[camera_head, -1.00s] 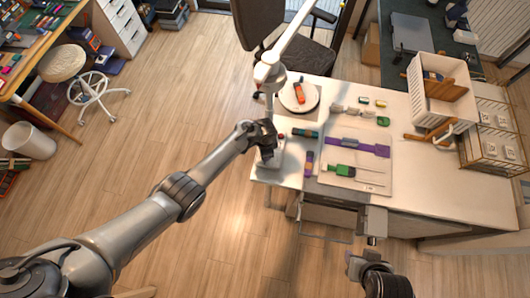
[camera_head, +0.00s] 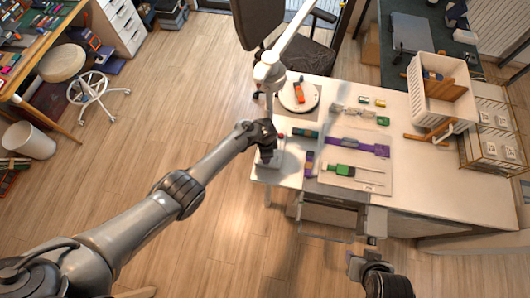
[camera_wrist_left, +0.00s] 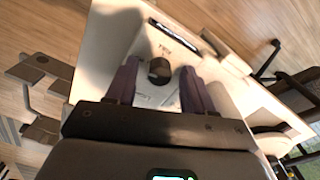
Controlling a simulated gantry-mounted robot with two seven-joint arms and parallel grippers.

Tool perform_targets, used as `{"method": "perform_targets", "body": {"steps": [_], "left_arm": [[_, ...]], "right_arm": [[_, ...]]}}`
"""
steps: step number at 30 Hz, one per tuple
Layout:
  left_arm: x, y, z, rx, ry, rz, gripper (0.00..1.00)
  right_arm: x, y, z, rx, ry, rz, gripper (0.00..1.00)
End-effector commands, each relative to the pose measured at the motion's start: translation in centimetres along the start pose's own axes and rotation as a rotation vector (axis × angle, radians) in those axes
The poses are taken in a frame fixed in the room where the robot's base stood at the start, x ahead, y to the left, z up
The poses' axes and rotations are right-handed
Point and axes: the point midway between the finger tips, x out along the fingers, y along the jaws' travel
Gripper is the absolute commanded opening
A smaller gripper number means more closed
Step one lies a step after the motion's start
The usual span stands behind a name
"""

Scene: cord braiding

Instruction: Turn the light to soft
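The white desk lamp (camera_head: 268,72) stands at the left end of the white table, its long arm reaching up toward the top of the head view. Its base panel shows in the left wrist view (camera_wrist_left: 150,100), with a round black knob (camera_wrist_left: 159,70) and small printed marks too blurred to read. My left gripper (camera_head: 266,150) is over the lamp base and hides the knob in the head view. In the wrist view its two fingers (camera_wrist_left: 160,85) are apart, one each side of the knob, with visible gaps. My right gripper (camera_head: 358,265) is low at the right; its fingers are unclear.
On the white table (camera_head: 420,185) lie a board with purple and green cords (camera_head: 358,147), a round white plate (camera_head: 299,95) and small cord pieces. A white crate (camera_head: 437,95) stands at the right. A dark chair (camera_head: 262,30) is behind the table.

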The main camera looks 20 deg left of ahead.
Motion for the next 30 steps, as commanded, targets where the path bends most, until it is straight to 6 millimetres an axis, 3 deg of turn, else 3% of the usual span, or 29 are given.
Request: {"method": "perform_targets", "body": {"steps": [8,21,30], "left_arm": [[-0.7,0.0,0.0,0.000,0.001,0.000,0.53],[-7.6,0.0,-0.1,0.000,0.003,0.000,0.53],[-10.5,0.0,-0.1,0.001,0.002,0.001,0.53]], "right_arm": [[-0.4,-0.1,-0.2,0.006,0.001,-0.005,0.43],[-2.9,-0.1,-1.0,0.008,0.001,-0.006,0.43],[-3.6,0.1,-1.2,0.002,0.001,-0.001,0.43]]}}
